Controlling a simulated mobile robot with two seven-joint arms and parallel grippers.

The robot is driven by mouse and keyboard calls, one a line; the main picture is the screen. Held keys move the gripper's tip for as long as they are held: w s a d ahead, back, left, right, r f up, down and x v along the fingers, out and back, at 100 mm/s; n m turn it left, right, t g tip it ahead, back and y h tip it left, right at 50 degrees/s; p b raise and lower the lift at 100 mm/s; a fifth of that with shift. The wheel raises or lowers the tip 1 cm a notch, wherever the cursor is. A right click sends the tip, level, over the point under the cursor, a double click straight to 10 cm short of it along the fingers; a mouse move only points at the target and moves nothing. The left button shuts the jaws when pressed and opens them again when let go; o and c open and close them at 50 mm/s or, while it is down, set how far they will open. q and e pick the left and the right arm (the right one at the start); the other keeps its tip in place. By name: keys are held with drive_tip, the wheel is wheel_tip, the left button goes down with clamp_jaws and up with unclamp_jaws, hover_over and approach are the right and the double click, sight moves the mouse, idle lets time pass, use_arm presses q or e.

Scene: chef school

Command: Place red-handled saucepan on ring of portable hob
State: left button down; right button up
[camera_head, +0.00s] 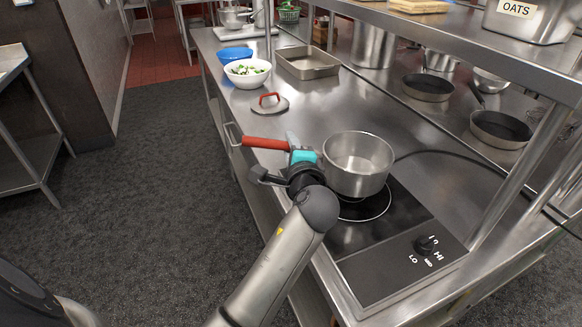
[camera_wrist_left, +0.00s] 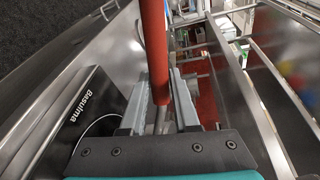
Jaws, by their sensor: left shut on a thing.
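The steel saucepan (camera_head: 358,170) is upright and empty, its red handle (camera_head: 264,142) pointing left. My left gripper (camera_head: 303,157) is shut on the handle near the pan; the wrist view shows the red handle (camera_wrist_left: 153,50) between the jaws (camera_wrist_left: 160,105). The black portable hob (camera_head: 385,265) lies on the steel counter, with its knob at the front right. Its ring (camera_head: 366,212) shows below the pan, with its far part hidden. The pan overlaps the hob's far end; I cannot tell whether it touches. The hob also shows in the left wrist view (camera_wrist_left: 85,125). My right gripper is not in view.
A red-handled lid (camera_head: 270,104), a white salad bowl (camera_head: 247,73), a blue bowl (camera_head: 234,54) and a baking tray (camera_head: 308,66) stand farther back on the counter. A steel shelf (camera_head: 470,38) and its post bound the right side. Dark pans (camera_head: 500,130) sit beyond.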

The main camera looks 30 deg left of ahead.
use_arm(q)
wheel_tip(320, 180, down, 4)
drive_tip(key=shift+f+b, duration=0.2)
drive_tip(key=shift+b, duration=0.45)
drive_tip(key=c, duration=0.7)
unclamp_jaws()
drive_tip(key=shift+f, duration=0.1)
drive_tip(key=shift+o, duration=0.2)
drive_tip(key=v, duration=1.2)
drive_tip(key=shift+p, duration=0.3)
